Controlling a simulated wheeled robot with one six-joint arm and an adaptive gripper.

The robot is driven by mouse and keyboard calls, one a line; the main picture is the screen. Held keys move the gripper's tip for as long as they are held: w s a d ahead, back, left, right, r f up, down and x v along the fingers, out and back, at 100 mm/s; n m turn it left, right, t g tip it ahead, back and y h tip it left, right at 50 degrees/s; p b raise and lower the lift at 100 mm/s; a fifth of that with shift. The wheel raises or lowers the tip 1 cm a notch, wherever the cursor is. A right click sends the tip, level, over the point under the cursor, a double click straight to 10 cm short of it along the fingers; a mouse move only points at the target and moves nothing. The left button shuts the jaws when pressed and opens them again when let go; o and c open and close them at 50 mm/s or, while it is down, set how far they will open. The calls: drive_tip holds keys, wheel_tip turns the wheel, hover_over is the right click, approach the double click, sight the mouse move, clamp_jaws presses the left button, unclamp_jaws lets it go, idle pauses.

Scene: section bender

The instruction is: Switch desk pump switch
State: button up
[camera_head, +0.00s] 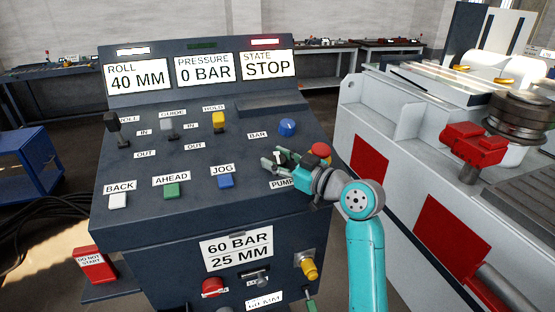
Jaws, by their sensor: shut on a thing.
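The dark control desk (150,190) stands in the middle, with a PUMP label (283,183) at the right of its sloped top. My gripper (273,160) is over the desk just above that label, its green-grey fingers pointing left. The fingers are shut on the pump switch (280,157), of which only a small dark and pale part shows between them; its position cannot be told. The STATE display (269,65) reads STOP under a red lamp, and the PRESSURE display (205,69) reads 0 BAR.
A red button (319,150) sits close to the right of my gripper, and a blue BAR knob (288,127) behind it. A blue JOG button (225,181) and several levers lie left. The large white machine (400,130) stands right of the desk.

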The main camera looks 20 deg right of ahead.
drive_tip(key=o, duration=1.2)
drive_tip(key=shift+c, duration=0.2)
drive_tip(key=v, duration=1.2)
drive_tip(key=shift+f, duration=0.1)
